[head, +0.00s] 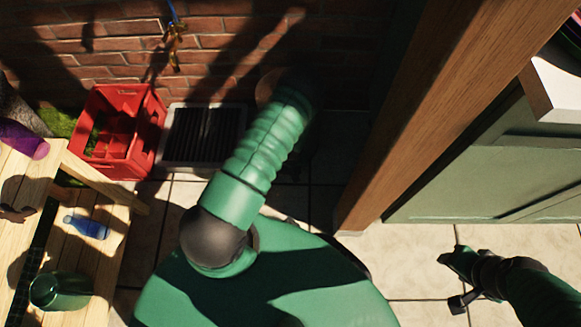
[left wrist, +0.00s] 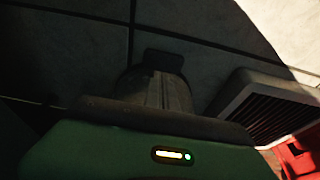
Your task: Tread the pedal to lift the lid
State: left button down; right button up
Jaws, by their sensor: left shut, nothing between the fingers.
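My left arm reaches forward into deep shadow by the brick wall, and its gripper is lost in the dark in the head view. In the left wrist view my left gripper (left wrist: 163,60) is shut and empty, pointing over shadowed floor tiles. My right gripper (head: 452,272) hangs low at the right above the sunlit tiles; its finger opening is unclear. No pedal or lid can be made out in either view. A brownish rounded thing (head: 265,88) shows partly behind my left arm; I cannot tell what it is.
A red crate (head: 92,130) and a dark grille in a pale frame (head: 203,134) stand by the wall. A wooden table (head: 97,245) holds a blue bottle (head: 86,227) and green jar (head: 60,291) at left. A wooden post (head: 430,120) and green cabinet (head: 490,165) border the right.

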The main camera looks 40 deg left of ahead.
pick_arm(q)
jog(key=b+x, duration=0.2)
jog(key=x, duration=0.1)
jog(key=b+x, duration=0.2)
jog(key=x, duration=0.1)
jog(key=s+b+x, duration=0.1)
jog(key=b+x, duration=0.2)
jog(key=shift+w+a+f, duration=0.1)
jog(key=shift+f, duration=0.1)
pick_arm(e)
jog(key=s+x, duration=0.1)
jog(key=x, duration=0.6)
jog(key=shift+s+a+f, duration=0.3)
jog(key=shift+a+f, duration=0.1)
jog(key=shift+f, duration=0.1)
pick_arm(q)
jog(key=shift+r, duration=0.1)
